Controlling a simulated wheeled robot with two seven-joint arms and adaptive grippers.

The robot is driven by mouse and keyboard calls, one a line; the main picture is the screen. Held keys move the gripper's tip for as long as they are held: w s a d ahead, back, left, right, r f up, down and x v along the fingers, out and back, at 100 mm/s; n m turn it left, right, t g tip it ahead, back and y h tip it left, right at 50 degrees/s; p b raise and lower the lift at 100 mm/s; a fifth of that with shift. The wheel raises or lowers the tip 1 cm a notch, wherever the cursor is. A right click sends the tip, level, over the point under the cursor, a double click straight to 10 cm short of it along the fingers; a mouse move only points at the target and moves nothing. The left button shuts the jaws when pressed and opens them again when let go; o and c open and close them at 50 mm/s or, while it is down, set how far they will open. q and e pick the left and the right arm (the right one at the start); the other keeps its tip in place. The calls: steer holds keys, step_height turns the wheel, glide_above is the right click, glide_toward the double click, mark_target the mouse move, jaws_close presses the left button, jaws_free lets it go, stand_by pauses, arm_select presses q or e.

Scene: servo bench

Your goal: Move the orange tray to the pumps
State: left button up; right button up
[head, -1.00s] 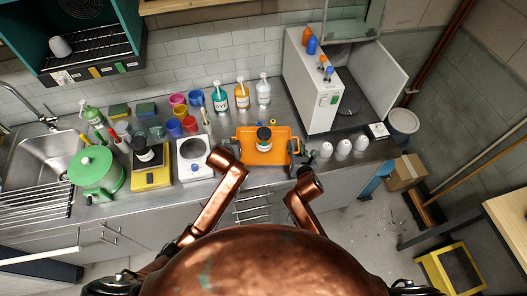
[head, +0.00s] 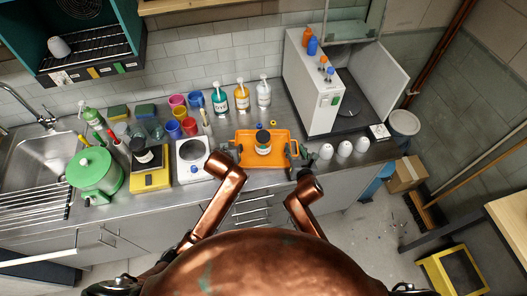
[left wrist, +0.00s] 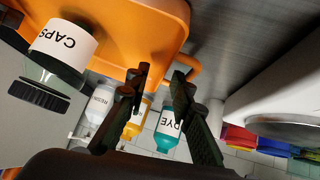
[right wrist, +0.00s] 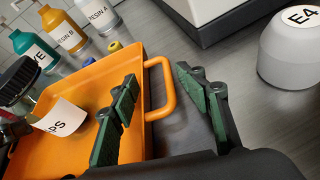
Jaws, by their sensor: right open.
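The orange tray (head: 283,162) lies on the steel bench with a dark-lidded jar labelled CAPS (head: 263,146) standing in it. The pumps are three pump bottles behind the tray: a teal one (head: 220,98), an amber one (head: 242,97) and a clear one (head: 264,91). My left gripper (head: 231,150) is at the tray's left end; in the left wrist view its fingers (left wrist: 162,76) are apart, near the left handle. My right gripper (head: 293,150) is at the right end, open; in the right wrist view its fingers (right wrist: 156,72) stand either side of the right handle (right wrist: 167,92), not gripping it.
Small blue and yellow pieces (head: 272,124) lie between tray and pumps.

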arm_select(q)
steer(key=v, duration=0.5)
steer(key=shift+s+r, duration=0.25)
arm_select(e)
steer(key=shift+s+f, duration=0.2)
steer(key=shift+r+v, duration=0.1)
steer(key=shift+v, duration=1.85)
steer(key=shift+r+v, duration=0.15)
steer(key=shift+v, duration=1.85)
steer(key=shift+w, duration=0.15)
